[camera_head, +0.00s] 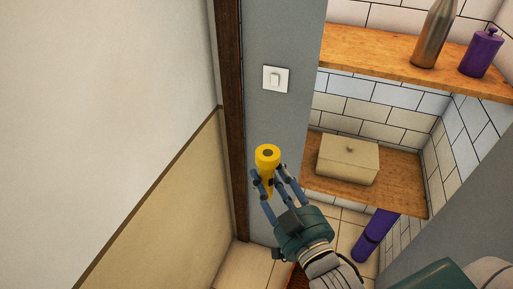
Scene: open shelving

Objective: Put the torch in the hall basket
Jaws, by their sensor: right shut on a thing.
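The torch (267,154) is yellow, with a round dark-centred end facing up. My right gripper (267,184) is shut on the torch and holds it in the air in front of the grey wall, below the light switch. The torch's lower part is partly hidden by the fingers. My left gripper is not in view. I cannot make out a basket for certain; a small orange-brown patterned thing (296,277) shows at the bottom edge, mostly hidden behind my right gripper.
Right of the gripper are wooden shelves. The lower shelf (398,192) bears a cream lidded box (348,158); the upper shelf (385,58) bears a metal bottle (433,38) and a purple canister (482,52). A purple roll (374,236) leans below. The wall (110,90) at left is bare.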

